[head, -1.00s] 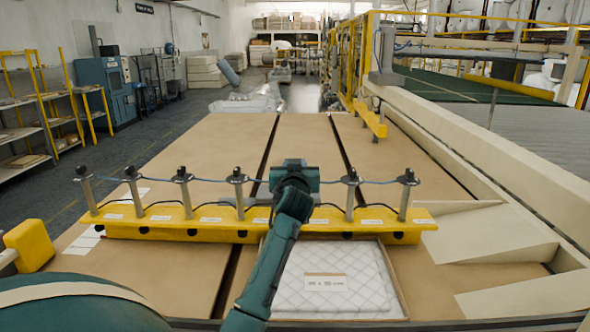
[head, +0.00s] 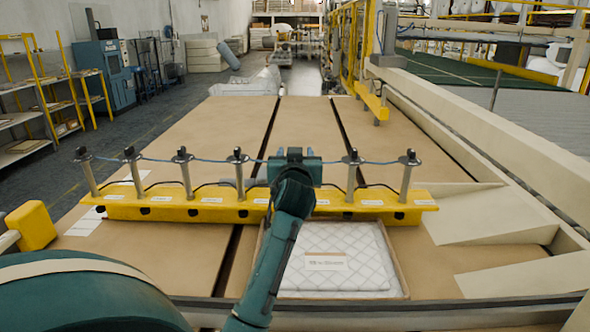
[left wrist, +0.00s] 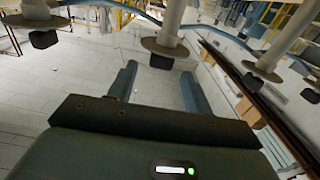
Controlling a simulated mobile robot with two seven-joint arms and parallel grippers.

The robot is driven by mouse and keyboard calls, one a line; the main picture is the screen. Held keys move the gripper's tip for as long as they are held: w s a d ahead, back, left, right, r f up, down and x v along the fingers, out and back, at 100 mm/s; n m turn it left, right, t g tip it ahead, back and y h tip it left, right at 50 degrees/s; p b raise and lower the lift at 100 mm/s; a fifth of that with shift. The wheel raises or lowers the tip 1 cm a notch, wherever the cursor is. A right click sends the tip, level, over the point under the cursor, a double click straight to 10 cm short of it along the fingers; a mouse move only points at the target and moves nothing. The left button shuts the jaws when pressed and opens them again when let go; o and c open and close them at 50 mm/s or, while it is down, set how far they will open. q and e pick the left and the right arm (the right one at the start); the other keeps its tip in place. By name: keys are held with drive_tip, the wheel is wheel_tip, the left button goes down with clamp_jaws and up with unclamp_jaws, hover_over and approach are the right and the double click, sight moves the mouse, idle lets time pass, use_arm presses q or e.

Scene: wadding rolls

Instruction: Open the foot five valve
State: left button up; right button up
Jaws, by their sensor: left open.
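A yellow bar (head: 215,208) lies across the brown panels and carries a row of upright metal posts with dark valve knobs (head: 238,154). My left gripper (head: 295,160) is at the row, between the fourth visible post from the left and the post (head: 352,180) to its right. It hides whatever post stands behind it. In the left wrist view my left gripper (left wrist: 158,71) is open, its two fingers apart. A black knob (left wrist: 162,61) under a round disc shows between and just past the fingertips, with no visible grip on it. My right gripper is not in view.
Other knobs (left wrist: 262,77) flank the gripper closely, with thin hoses between the posts. A quilted white pad (head: 335,260) lies in a tray in front of the bar. A yellow block (head: 31,226) stands at the left. A beige rail (head: 470,135) runs along the right.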

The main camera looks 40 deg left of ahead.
use_arm(q)
drive_tip(key=v, duration=0.7)
drive_tip(key=shift+s+d+b, duration=0.2)
drive_tip(key=shift+s+b, duration=0.05)
drive_tip(key=shift+b, duration=0.2)
